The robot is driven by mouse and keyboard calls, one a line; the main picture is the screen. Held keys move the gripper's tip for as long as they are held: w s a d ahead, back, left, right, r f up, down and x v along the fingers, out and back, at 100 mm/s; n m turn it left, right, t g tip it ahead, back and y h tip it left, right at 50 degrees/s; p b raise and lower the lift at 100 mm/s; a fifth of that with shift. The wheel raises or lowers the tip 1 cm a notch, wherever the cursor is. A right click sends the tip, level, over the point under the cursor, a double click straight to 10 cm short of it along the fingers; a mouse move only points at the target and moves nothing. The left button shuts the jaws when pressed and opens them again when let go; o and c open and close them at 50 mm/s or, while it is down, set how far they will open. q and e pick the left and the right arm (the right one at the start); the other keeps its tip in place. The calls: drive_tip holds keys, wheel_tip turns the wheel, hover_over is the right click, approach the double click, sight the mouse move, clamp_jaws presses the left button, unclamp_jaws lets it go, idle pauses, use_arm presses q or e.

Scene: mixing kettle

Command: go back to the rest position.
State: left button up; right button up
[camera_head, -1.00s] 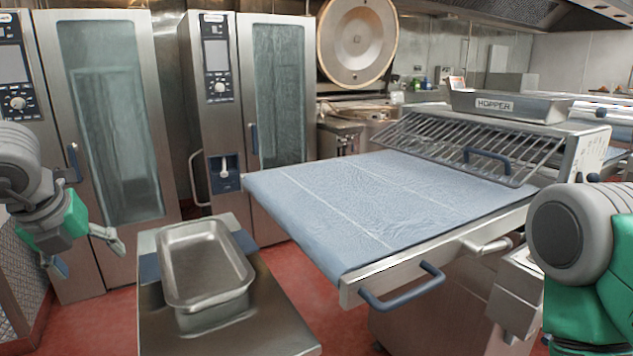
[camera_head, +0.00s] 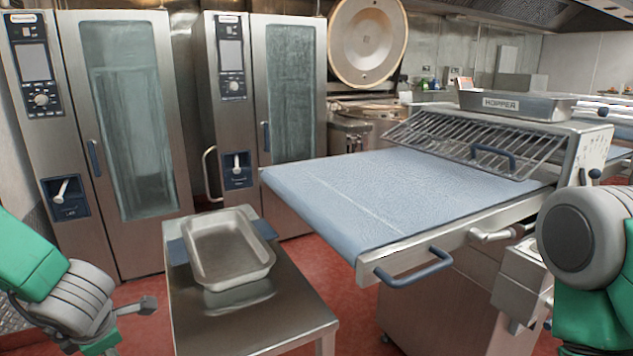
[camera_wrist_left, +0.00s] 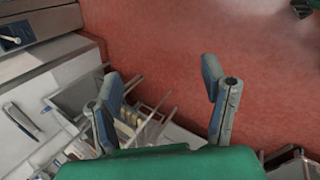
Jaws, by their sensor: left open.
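In the head view my left arm comes in at the lower left, and only part of my left gripper (camera_head: 132,310) shows, low and to the left of the steel table. In the left wrist view my left gripper (camera_wrist_left: 164,100) has its two fingers spread apart with nothing between them, above the red floor. My right arm shows at the right edge of the head view, but its gripper is out of the picture.
A steel pan (camera_head: 228,250) sits on a steel table (camera_head: 250,325). A machine with a blue belt (camera_head: 380,200) and a blue handle (camera_head: 413,267) stands to the right. Two tall ovens (camera_head: 130,150) stand behind. Red floor (camera_head: 335,270) is clear between the table and the machine.

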use_arm(q)
drive_tip(key=s+d+f+m, duration=0.1)
drive_tip(key=s+f+m, duration=0.5)
drive_tip(key=f+m, duration=0.45)
drive_tip(key=s+d+f+m+g+h, duration=0.1)
drive_tip(key=s+d+f+m+g, duration=0.15)
drive_tip(key=s+m, duration=0.4)
drive_tip(key=s+d+f+m+g+h, duration=0.1)
drive_tip(key=s+d+f+m+h, duration=0.1)
drive_tip(key=s+d+f+m, duration=0.45)
drive_tip(key=s+d+f+m+g+h, duration=0.1)
drive_tip(key=s+m, duration=0.4)
drive_tip(key=s, duration=0.4)
drive_tip(key=w+f+b, duration=0.3)
drive_tip(key=f+b, duration=0.2)
drive_tip(key=shift+w+f+t+b, duration=0.15)
drive_tip(key=shift+f+t+b, duration=0.05)
drive_tip(key=shift+t+b, duration=0.2)
use_arm(e)
wheel_tip(320, 180, down, 6)
drive_tip(key=shift+w+r, duration=0.1)
use_arm(q)
drive_tip(key=shift+m, duration=0.25)
use_arm(e)
drive_tip(key=shift+a, duration=0.15)
